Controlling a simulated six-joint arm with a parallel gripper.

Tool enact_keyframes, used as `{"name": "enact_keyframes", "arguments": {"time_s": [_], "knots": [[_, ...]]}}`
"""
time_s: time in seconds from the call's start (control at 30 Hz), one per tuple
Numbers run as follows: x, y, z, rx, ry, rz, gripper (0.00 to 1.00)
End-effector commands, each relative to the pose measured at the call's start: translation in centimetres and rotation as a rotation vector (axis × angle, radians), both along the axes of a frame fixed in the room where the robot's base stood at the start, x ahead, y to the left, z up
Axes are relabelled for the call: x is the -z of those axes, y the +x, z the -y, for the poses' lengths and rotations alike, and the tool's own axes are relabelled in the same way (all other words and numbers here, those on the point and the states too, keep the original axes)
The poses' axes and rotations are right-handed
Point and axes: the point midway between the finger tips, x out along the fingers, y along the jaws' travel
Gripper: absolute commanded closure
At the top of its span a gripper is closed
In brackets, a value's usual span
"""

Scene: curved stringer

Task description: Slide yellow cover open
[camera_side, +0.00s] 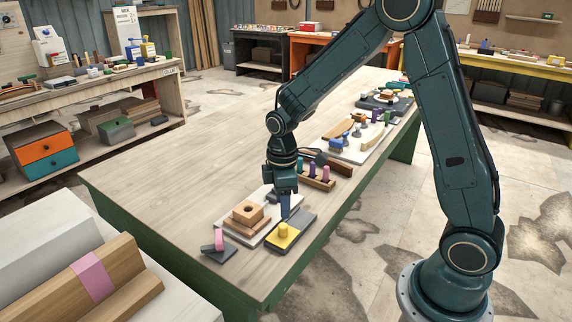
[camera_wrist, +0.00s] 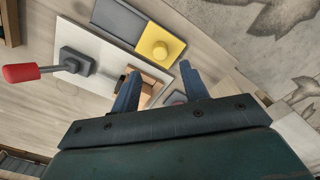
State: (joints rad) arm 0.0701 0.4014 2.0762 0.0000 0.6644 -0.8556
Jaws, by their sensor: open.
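The yellow cover (camera_side: 292,239) is a flat square with a round yellow knob (camera_side: 283,229) on it. It lies on a dark grey slab (camera_side: 304,222) near the front of the table. In the wrist view the yellow cover (camera_wrist: 174,57) sits at one end of the grey slab (camera_wrist: 117,19). My gripper (camera_side: 285,214) points down just above this assembly. In the wrist view my gripper (camera_wrist: 160,72) has its fingers apart with nothing held, and the knob shows just beyond the fingertips. I cannot tell whether the fingertips touch the slab.
A wooden block with a hole (camera_side: 248,212) stands on a white board (camera_side: 262,232) left of the cover. A grey piece with a pink handle (camera_side: 219,243) lies at the front left. A red-handled lever (camera_wrist: 40,71) shows in the wrist view. The table's left half (camera_side: 190,170) is clear.

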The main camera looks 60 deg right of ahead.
Motion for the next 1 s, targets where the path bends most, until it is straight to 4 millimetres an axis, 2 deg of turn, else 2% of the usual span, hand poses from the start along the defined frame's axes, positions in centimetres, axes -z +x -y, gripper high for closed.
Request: {"name": "enact_keyframes", "arguments": {"time_s": [0.2, 0.5, 0.7, 1.0], "knots": [[3.4, -0.1, 0.0, 0.0, 0.001, -0.005, 0.55], [6.8, 0.0, 0.0, 0.0, 0.001, -0.002, 0.55], [7.9, 0.0, 0.0, 0.0, 0.0, 0.0, 0.55], [8.1, 0.0, 0.0, 0.0, 0.0, 0.0, 0.55]]}}
